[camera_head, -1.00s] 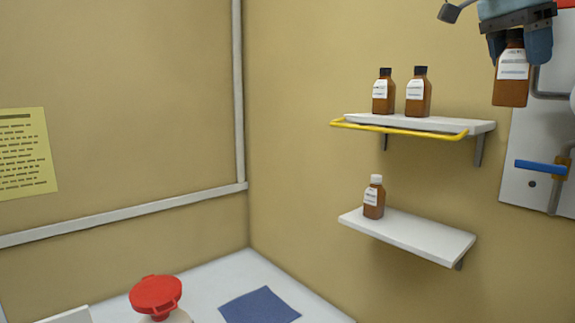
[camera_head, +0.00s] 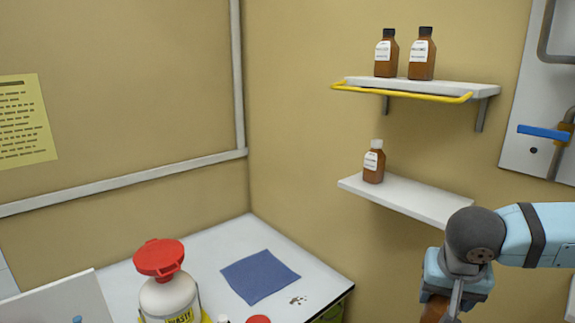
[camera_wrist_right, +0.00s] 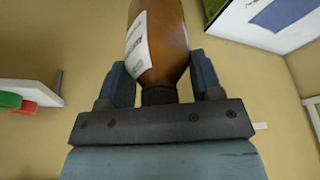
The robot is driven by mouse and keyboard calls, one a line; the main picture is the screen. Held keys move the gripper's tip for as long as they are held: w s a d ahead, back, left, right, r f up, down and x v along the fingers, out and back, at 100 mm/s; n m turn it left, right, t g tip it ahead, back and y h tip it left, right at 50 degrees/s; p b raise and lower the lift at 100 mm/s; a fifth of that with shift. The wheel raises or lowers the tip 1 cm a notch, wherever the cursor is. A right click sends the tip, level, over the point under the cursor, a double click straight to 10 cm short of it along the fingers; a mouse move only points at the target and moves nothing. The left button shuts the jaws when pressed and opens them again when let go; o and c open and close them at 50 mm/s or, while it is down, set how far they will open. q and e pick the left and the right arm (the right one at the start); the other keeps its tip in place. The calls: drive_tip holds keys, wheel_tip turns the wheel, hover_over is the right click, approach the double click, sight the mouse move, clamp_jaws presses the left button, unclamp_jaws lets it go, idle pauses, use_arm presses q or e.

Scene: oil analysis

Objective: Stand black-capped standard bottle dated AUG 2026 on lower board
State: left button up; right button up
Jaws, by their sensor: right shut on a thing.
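My right gripper (camera_head: 447,292) is shut on a brown bottle (camera_head: 436,308) at the bottom right of the head view, below and in front of the lower board. In the right wrist view my right gripper (camera_wrist_right: 160,82) grips the bottle (camera_wrist_right: 165,45) around its dark cap; the label shows partly, but its date cannot be read. The lower board (camera_head: 425,202) is white and bears a white-capped brown bottle (camera_head: 374,163) near its left end. Its right end is partly hidden by my right arm. My left gripper is not in view.
Two black-capped bottles (camera_head: 386,55) (camera_head: 421,57) stand on the upper board (camera_head: 455,89), which has a yellow rail (camera_head: 400,93). The lower board is bare right of the white-capped bottle. A red-lidded waste container (camera_head: 168,295) and blue mat (camera_head: 260,276) are on the table below.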

wheel_tip(320, 180, down, 15)
drive_tip(key=s+a+n+y, duration=0.1)
drive_tip(key=s+a+n, duration=0.1)
drive_tip(key=a+n, duration=0.1)
drive_tip(key=shift+r+n, duration=0.15)
drive_tip(key=shift+n, duration=0.45)
drive_tip(key=shift+s+r, duration=0.1)
